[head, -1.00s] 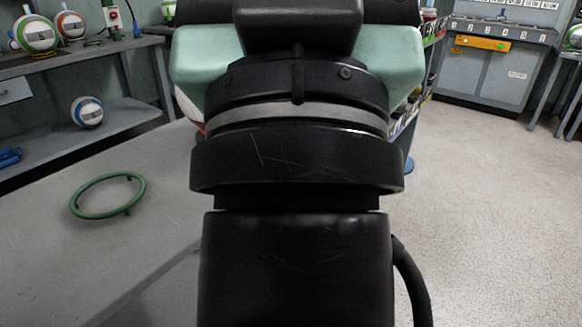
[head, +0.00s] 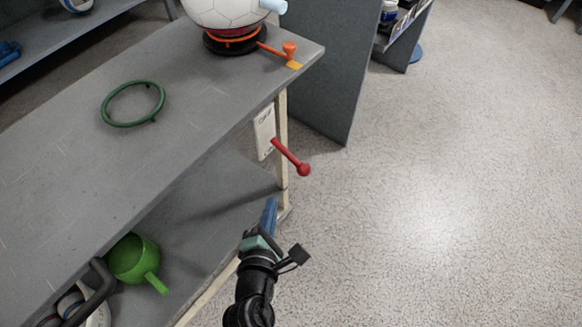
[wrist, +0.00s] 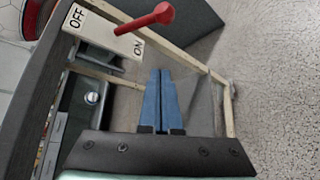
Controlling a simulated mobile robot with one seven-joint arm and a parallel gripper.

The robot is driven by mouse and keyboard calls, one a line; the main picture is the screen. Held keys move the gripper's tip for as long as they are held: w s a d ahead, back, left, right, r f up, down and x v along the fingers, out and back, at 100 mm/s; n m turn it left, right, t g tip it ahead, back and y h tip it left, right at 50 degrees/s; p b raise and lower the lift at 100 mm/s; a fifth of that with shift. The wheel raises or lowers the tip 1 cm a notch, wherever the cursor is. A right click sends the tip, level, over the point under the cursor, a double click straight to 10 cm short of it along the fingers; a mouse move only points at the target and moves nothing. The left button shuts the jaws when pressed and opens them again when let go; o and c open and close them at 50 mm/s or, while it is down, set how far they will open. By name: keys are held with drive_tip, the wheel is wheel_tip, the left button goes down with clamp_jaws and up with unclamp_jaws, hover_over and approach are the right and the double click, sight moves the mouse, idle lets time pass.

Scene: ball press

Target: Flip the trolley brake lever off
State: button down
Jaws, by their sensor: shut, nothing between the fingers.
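The red brake lever (head: 290,157) with a round knob sticks out from a pale plate (head: 264,132) on the trolley's end. In the wrist view the lever (wrist: 143,19) crosses the plate (wrist: 103,34), which reads OFF at its upper left and ON at its lower right. The lever's base lies near the ON end, and its knob points up and right. My gripper (head: 271,204) has blue fingers, shut and empty, below the lever in the head view. In the wrist view my gripper (wrist: 160,75) is below the knob, apart from it.
The grey trolley top (head: 185,115) holds a green ring (head: 133,104) and a ball on a dark stand with an orange handle (head: 283,51). A green scoop (head: 135,260) lies on the lower shelf. A grey panel (head: 315,80) stands behind. The floor at right is clear.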

sight(289, 156)
drive_tip(key=shift+f, duration=0.1)
drive_tip(key=w+d+f, duration=0.1)
drive_tip(key=w+d, duration=0.3)
drive_tip(key=w, duration=0.4)
drive_tip(key=shift+w+b, duration=0.3)
drive_tip(key=shift+b, duration=0.15)
drive_tip(key=shift+f, duration=0.1)
idle(0.4)
drive_tip(key=shift+s+d+r+p, duration=0.1)
drive_tip(key=shift+r+p, duration=0.25)
drive_tip(key=shift+p, duration=0.6)
